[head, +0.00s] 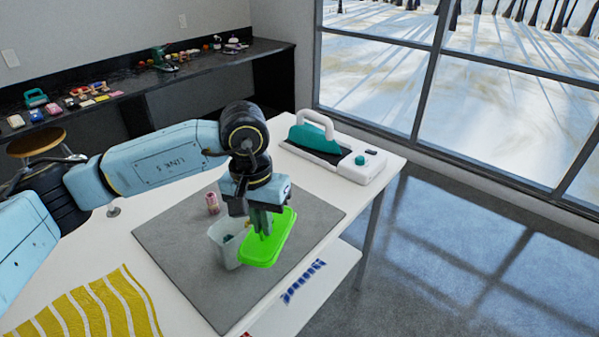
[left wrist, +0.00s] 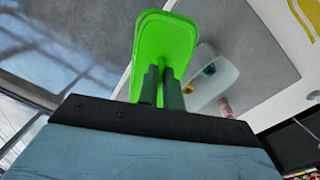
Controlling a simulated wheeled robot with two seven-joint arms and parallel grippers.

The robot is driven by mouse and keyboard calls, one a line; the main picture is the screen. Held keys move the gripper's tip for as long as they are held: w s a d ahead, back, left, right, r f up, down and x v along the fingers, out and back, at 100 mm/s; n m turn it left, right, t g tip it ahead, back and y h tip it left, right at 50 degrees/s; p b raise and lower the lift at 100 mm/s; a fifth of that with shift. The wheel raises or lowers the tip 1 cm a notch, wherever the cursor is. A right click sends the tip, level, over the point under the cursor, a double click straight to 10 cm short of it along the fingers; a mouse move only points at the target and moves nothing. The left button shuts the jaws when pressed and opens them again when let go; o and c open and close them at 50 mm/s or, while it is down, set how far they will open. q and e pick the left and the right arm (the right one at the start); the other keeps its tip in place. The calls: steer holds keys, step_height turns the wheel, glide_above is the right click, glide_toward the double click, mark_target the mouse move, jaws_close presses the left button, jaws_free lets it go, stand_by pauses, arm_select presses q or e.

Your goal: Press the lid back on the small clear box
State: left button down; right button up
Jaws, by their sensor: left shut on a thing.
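The small clear box (head: 220,252) stands open on the grey mat (head: 178,262), with small things inside. It also shows in the left wrist view (left wrist: 222,74). The bright green lid (head: 279,240) is in my left gripper (head: 262,232), tilted, beside the box on its right in the head view. The lid's near-left part overlaps the box's edge in the picture; I cannot tell whether they touch. In the left wrist view the fingers are shut on the lid (left wrist: 165,40). My right gripper is not in view.
A pink-labelled small container (head: 212,203) stands on the mat behind the box. A white and teal machine (head: 335,150) sits at the table's back right. Yellow wavy-striped material (head: 95,305) lies front left. The mat's front part is clear.

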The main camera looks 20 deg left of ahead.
arm_select(q)
steer(key=w+a+r+p, duration=0.1)
steer(key=p, duration=0.1)
steer(key=w+a+r+m+p, duration=0.1)
steer(key=p, duration=0.1)
steer(key=shift+a+r, duration=0.1)
steer(key=shift+a, duration=0.25)
steer(key=w+a+r+m+p, duration=0.1)
steer(key=w+a+m+p, duration=0.15)
steer(key=a+p, duration=0.4)
steer(key=shift+m+y, duration=0.4)
steer(key=shift+m, duration=0.05)
steer(key=shift+s+f+b, duration=0.15)
steer(key=shift+f+b, duration=0.65)
steer(key=shift+f, duration=0.65)
steer(key=shift+s+f+b, duration=0.15)
steer(key=shift+f+b, duration=0.6)
steer(key=shift+f, duration=0.65)
steer(key=shift+a, duration=0.1)
steer(key=shift+b, duration=0.4)
steer(key=shift+f+b, duration=0.7)
